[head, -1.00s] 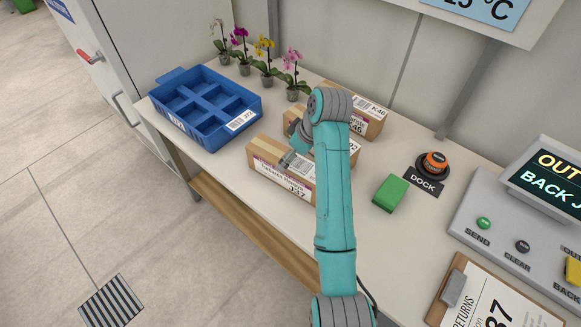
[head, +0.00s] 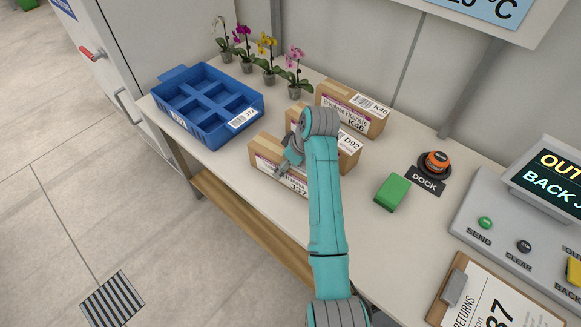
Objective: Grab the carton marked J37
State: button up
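The carton marked J37 (head: 267,157) lies at the front edge of the bench, nearest of three cartons. My gripper (head: 281,172) is at its top and front label side, and my arm hides its right part. Whether the fingers are open or shut on it is too small to tell. Behind it are the carton marked D92 (head: 349,147), partly covered by my arm, and the carton marked K46 (head: 352,110) farther back.
A blue divided crate (head: 205,133) stands at the left of the bench. Several potted orchids (head: 294,84) line the back. A green block (head: 392,192), a dock button (head: 435,162), a control console (head: 505,215) and a clipboard (head: 462,300) are at the right.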

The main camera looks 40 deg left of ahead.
jog(key=c, duration=1.1)
